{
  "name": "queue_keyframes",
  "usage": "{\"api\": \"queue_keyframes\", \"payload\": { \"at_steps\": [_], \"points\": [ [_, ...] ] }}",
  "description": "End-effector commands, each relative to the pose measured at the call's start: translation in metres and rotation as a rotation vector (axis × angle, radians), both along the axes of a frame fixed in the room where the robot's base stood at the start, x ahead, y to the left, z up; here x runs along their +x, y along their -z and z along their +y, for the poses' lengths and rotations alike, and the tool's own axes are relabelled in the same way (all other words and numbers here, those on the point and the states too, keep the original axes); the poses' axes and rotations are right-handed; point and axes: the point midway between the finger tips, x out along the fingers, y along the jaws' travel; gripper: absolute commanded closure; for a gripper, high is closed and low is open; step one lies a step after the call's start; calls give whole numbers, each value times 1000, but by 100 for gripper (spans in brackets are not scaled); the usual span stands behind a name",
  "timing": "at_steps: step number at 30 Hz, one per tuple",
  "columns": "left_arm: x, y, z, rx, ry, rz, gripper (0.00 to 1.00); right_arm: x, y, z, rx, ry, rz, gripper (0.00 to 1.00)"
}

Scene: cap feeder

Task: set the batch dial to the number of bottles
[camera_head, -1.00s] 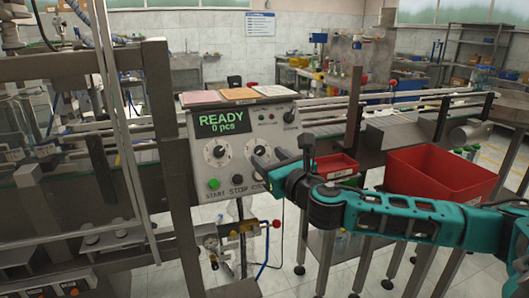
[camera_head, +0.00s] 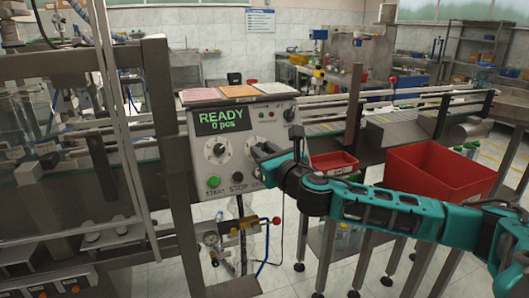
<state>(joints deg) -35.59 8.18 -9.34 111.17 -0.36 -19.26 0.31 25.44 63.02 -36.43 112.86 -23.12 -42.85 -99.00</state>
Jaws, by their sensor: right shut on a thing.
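The grey control panel (camera_head: 203,170) stands at the centre, with a green-lettered screen (camera_head: 222,122) reading READY, 0 pcs. A left dial (camera_head: 217,150) with a dark knob on a white face is in plain view. A right dial (camera_head: 252,142) is mostly hidden behind my right gripper (camera_head: 258,152), which is shut on its knob. The dial labels and settings are too small to read. A few green-and-white bottles (camera_head: 468,151) show behind the large red bin, partly hidden. My left gripper is out of view.
A green START button (camera_head: 214,182) and a dark STOP button (camera_head: 237,177) sit low on the panel. A black knob (camera_head: 289,114) is at its upper right. A small red bin (camera_head: 334,165) and a large red bin (camera_head: 437,172) stand to the right, behind my arm.

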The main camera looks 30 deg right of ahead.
Motion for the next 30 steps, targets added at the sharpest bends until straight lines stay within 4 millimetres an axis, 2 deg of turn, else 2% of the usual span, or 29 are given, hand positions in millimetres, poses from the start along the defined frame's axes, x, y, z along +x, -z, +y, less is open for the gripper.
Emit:
{"api": "queue_keyframes", "payload": {
  "at_steps": [1, 5, 17, 30],
  "points": [
    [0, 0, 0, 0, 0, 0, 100, 0, 0, 0, 0, 0, 0, 88],
    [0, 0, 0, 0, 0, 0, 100, 0, 0, 0, 0, -1, 0, 100],
    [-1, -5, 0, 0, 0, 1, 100, 0, 0, 2, 58, 38, -10, 100],
    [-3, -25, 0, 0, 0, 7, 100, 1, -1, 8, 344, 242, -78, 100]
  ]
}}
